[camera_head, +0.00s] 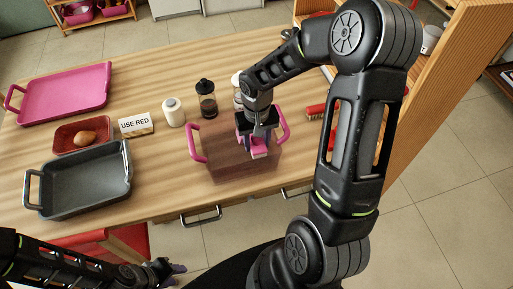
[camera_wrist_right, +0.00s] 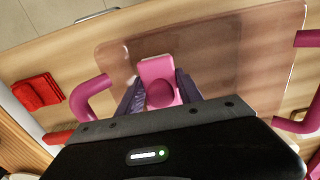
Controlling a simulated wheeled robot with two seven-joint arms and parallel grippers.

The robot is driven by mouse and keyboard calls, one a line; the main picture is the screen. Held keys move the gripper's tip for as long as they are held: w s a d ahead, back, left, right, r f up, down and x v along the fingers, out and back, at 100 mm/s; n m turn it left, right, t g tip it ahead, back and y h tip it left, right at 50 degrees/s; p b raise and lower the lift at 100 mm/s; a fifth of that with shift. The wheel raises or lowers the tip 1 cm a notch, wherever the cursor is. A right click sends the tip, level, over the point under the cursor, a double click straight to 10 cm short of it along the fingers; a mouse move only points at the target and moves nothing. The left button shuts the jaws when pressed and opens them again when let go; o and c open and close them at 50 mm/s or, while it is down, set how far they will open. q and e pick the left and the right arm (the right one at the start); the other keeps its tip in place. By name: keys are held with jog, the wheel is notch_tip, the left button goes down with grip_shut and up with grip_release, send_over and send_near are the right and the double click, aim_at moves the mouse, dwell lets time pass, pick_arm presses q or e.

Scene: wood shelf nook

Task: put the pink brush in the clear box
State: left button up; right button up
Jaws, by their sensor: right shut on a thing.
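The clear box (camera_head: 222,172) is see-through with a brownish tint and has pink handles. It stands near the table's front edge. In the right wrist view its clear wall (camera_wrist_right: 225,60) spreads around the gripper. My right gripper (camera_head: 258,146) is shut on the pink brush (camera_head: 259,153) and holds it over or within the box, between the handles; the exact depth is unclear. The pink brush also shows between the fingers in the right wrist view (camera_wrist_right: 158,75). My left gripper (camera_head: 163,270) is low at the bottom left, away from the box; its fingers are unclear.
A grey tray (camera_head: 128,178), a small red tray (camera_head: 62,140) with a bun and a pink tray (camera_head: 70,112) are at the left. A "USE RED" sign (camera_head: 136,125), white roll (camera_head: 174,112) and dark jar (camera_head: 207,100) stand behind the box. A red brush (camera_head: 316,112) lies right.

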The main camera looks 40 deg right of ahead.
aim_at(257, 149)
jog(key=shift+f, duration=1.9)
jog(key=shift+f, duration=0.2)
jog(key=o, duration=1.3)
jog(key=shift+r, duration=0.1)
jog(key=shift+r, duration=0.1)
notch_tip(257, 149, up, 12)
jog(key=shift+r, duration=0.1)
